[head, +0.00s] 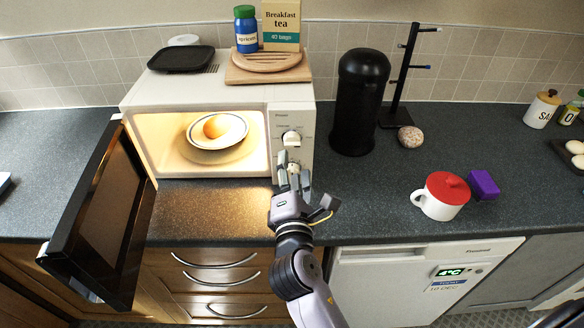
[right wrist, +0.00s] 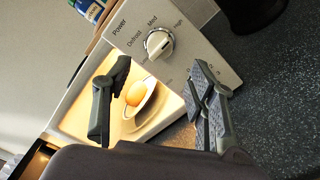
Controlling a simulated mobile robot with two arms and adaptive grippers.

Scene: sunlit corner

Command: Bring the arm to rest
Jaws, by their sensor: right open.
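My right gripper (head: 293,183) is in front of the microwave's control panel, above the counter's front part. In the right wrist view the right gripper (right wrist: 160,105) has its fingers spread with nothing between them. The microwave (head: 225,92) stands on the counter with its dark door (head: 98,220) swung wide open to the left. Inside the lit cavity a plate (head: 232,139) holds a round orange-brown item (head: 216,127). These also show between the fingers in the right wrist view, farther off. My left gripper does not show.
A white mug with a red lid (head: 444,193) and a purple box (head: 483,184) stand to the right. A black canister (head: 360,100) and a mug tree (head: 405,80) stand behind. A board (head: 240,76), a tea box and a jar sit on the microwave. Counter between is clear.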

